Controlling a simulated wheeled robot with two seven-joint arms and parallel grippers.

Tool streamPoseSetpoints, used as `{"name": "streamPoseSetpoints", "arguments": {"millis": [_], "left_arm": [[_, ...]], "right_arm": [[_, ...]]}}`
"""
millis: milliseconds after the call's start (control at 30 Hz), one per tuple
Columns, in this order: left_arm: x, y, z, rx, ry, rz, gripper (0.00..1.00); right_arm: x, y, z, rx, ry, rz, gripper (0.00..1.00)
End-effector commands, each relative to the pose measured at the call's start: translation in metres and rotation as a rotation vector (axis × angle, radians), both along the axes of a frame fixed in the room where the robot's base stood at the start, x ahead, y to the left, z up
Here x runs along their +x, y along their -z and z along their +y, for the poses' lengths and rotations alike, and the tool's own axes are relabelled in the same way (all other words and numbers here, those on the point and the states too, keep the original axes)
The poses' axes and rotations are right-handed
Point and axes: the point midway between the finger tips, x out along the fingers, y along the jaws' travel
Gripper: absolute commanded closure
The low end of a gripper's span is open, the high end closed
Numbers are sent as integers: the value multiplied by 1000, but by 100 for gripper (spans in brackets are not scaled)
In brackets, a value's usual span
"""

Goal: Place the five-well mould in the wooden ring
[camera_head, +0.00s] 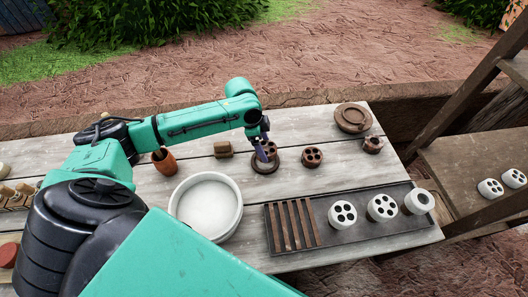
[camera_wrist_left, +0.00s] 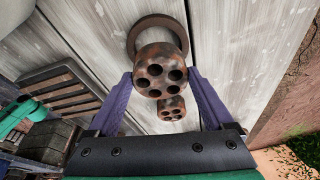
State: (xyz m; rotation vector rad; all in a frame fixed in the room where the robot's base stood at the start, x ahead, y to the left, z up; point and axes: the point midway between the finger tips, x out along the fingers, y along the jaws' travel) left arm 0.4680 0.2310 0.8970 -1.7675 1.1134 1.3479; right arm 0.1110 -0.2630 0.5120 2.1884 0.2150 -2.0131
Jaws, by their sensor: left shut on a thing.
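The five-well mould (camera_wrist_left: 160,60) is a mottled brown cylinder with several dark holes in its face. My left gripper (camera_wrist_left: 160,98) has its purple fingers on either side of it, shut on it. In the head view the gripper (camera_head: 263,148) points down with the mould (camera_head: 269,151) at its tips. The brown wooden ring (camera_head: 265,168) lies flat on the table right below the mould. In the wrist view the mould overlaps part of the ring (camera_wrist_left: 150,21); I cannot tell whether it hangs above or touches it. My right gripper is out of view.
Another holed brown mould (camera_head: 312,157) stands just right of the ring. A small brown block (camera_head: 223,149), an orange-brown cup (camera_head: 164,161) and a white bowl (camera_head: 205,235) are to the left. A slatted dark tray (camera_head: 360,242) with white holed pieces lies in front.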

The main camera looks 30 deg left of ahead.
Motion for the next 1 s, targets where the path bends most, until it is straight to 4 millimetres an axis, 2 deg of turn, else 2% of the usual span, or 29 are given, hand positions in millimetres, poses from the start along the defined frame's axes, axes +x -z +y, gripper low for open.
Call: {"name": "streamPoseSetpoints", "arguments": {"millis": [167,200,300,433,467,500,767,867,1000], "left_arm": [[0,33,-1,-2,0,2,97],[0,39,-1,-2,0,2,100],[0,46,0,0,0,-1,100],[0,46,0,-1,0,-3,100],[0,46,0,0,1,-2,7],[0,46,0,0,0,-1,0],[0,43,1,0,0,-1,0],[-1,31,4,0,-1,-2,0],[-5,-4,13,2,0,-4,0]], "right_arm": [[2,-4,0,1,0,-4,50],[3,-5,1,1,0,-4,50],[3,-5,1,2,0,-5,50],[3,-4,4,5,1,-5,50],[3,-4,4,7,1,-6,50],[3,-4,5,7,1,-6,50],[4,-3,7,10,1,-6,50],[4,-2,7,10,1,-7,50],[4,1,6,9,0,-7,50]]}}
